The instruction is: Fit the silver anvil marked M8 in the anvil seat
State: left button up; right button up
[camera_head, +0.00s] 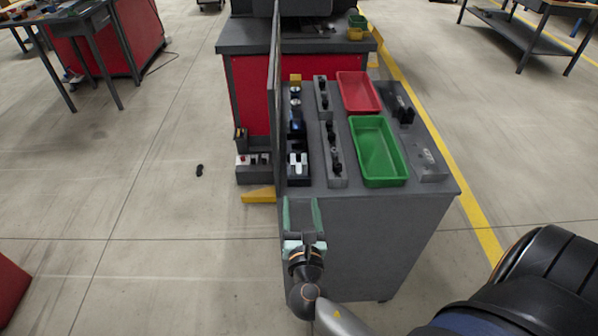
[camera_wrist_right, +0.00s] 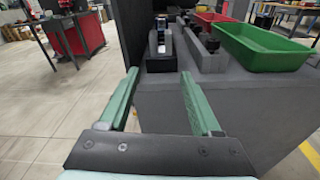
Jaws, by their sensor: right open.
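My right gripper (camera_head: 303,205) is open and empty, its green fingers pointing at the bench's front left corner. In the right wrist view the fingers (camera_wrist_right: 160,78) stand wide apart with nothing between them. A dark fixture with silver-white parts (camera_head: 298,165) stands ahead of it, at the near left of the bench; it also shows in the wrist view (camera_wrist_right: 160,45). Small silver pieces (camera_head: 295,93) sit farther back in the same row. No M8 marking is readable, so I cannot tell which piece is the anvil or which is its seat. My left gripper is not in view.
The grey bench (camera_head: 365,205) carries a green tray (camera_head: 377,150), a red tray (camera_head: 358,92), and grey racks with black parts (camera_head: 335,160). A tall dark panel (camera_head: 273,110) borders its left side. A grey block (camera_head: 430,172) lies at the right. Open floor lies left.

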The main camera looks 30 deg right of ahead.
aim_at(299, 168)
jog(key=shift+n+h, duration=0.6)
jog(key=shift+n, duration=0.2)
jog(key=x, duration=0.4)
jog(key=r+b+x, duration=0.1)
jog(key=x, duration=0.3)
jog(key=r+x, duration=0.1)
jog(key=x, duration=0.4)
jog(key=shift+w+a+r+b, duration=0.1)
jog(key=shift+r+b, duration=0.1)
jog(key=shift+b, duration=0.2)
grip_shut()
jog(key=shift+r+t, duration=0.1)
jog(key=shift+t, duration=0.2)
